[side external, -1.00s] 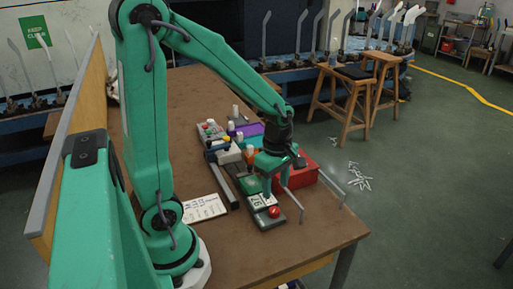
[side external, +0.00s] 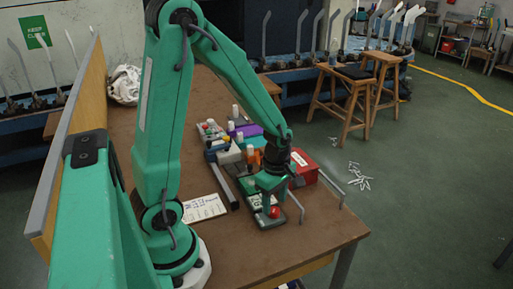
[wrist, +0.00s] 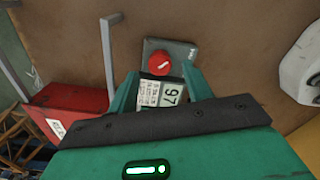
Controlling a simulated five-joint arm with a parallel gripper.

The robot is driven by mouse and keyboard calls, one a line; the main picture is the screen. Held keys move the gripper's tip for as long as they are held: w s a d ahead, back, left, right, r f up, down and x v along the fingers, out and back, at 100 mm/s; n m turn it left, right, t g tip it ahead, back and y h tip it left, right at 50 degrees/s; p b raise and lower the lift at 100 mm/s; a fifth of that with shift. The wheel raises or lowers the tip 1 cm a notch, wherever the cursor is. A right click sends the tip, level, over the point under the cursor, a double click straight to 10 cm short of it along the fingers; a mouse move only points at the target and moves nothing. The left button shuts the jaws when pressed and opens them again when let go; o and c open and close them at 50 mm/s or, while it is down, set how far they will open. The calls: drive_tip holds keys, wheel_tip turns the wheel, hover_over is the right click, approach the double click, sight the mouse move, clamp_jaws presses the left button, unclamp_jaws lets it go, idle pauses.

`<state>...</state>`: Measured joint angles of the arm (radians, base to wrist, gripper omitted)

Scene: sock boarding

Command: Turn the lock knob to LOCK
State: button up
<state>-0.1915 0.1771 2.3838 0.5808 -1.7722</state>
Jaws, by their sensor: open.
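The red round knob (side external: 274,212) sits on a dark grey plate at the near end of the row of devices. In the wrist view the knob (wrist: 159,64) has a white mark on its face and lies just beyond my fingertips. My gripper (side external: 271,203) is open and points down beside the knob. The fingers look apart from the knob. I cannot read the lettering on the plate.
A red box (side external: 304,168) with a bent grey rod stands right of the gripper. A written card (side external: 203,208) and a dark bar (side external: 224,188) lie to the left. Several devices stand behind. The brown table (side external: 300,250) is clear toward the front edge.

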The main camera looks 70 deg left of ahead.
sight(274, 212)
drive_tip(key=shift+f, duration=1.25)
drive_tip(key=c, duration=1)
